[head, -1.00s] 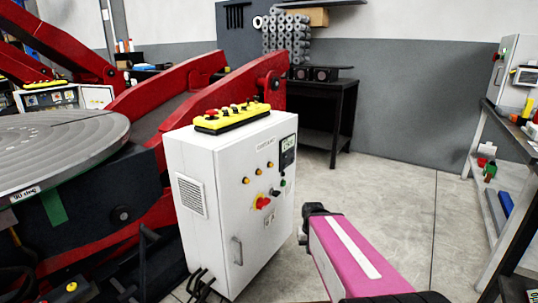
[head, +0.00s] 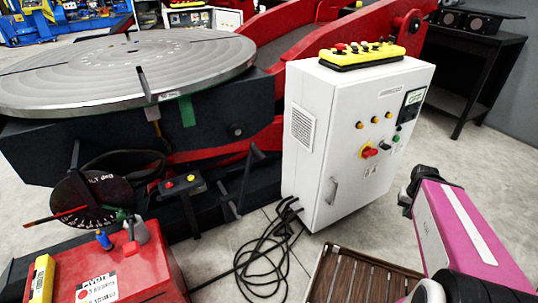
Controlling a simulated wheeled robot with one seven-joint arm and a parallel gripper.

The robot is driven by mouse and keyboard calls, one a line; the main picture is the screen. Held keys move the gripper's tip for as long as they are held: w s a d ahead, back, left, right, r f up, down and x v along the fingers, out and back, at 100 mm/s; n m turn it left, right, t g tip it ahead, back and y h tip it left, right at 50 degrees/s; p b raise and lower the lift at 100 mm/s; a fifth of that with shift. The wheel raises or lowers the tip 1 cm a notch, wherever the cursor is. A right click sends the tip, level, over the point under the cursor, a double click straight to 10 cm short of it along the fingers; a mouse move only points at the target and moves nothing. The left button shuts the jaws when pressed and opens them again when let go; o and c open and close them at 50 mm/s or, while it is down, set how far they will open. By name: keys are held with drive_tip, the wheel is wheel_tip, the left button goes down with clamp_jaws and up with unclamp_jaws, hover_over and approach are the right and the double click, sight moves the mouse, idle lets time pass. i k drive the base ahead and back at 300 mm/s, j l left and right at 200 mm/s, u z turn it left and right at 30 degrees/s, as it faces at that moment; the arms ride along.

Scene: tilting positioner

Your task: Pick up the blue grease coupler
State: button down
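A small blue piece (head: 104,240) stands on top of a red box (head: 150,272) at the lower left of the head view. It looks like the blue grease coupler, but it is too small to make out its shape fully. A grey piece (head: 140,230) stands just right of it, with a small green part beside it. My pink arm is at the lower right, far from the blue piece. My gripper's fingers cannot be made out in this view.
A yellow tool (head: 40,278) lies at the red box's left side. A tilt dial (head: 92,200) stands behind the box, below the round table (head: 120,95). A white control cabinet (head: 345,150), loose black cables (head: 265,262) and a brown slatted surface (head: 365,278) lie between the box and my arm.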

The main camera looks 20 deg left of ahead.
sight(106, 243)
drive_tip(key=u, duration=3.1)
drive_tip(key=i+j+z, duration=0.15)
drive_tip(key=j, duration=0.15)
drive_tip(key=i+j+z, duration=0.15)
drive_tip(key=j, duration=0.2)
drive_tip(key=i+j+z, duration=0.15)
drive_tip(key=j, duration=0.2)
drive_tip(key=i+j+z, duration=0.1)
drive_tip(key=j, duration=0.25)
drive_tip(key=i+j+z, duration=0.15)
drive_tip(key=j, duration=0.2)
drive_tip(key=i+j+z, duration=0.1)
drive_tip(key=j+z, duration=0.3)
drive_tip(key=j, duration=0.35)
drive_tip(key=j+z, duration=0.35)
drive_tip(key=j, duration=0.45)
drive_tip(key=k+j+z, duration=0.15)
drive_tip(key=j+z, duration=0.25)
drive_tip(key=j, duration=0.55)
drive_tip(key=u, duration=0.2)
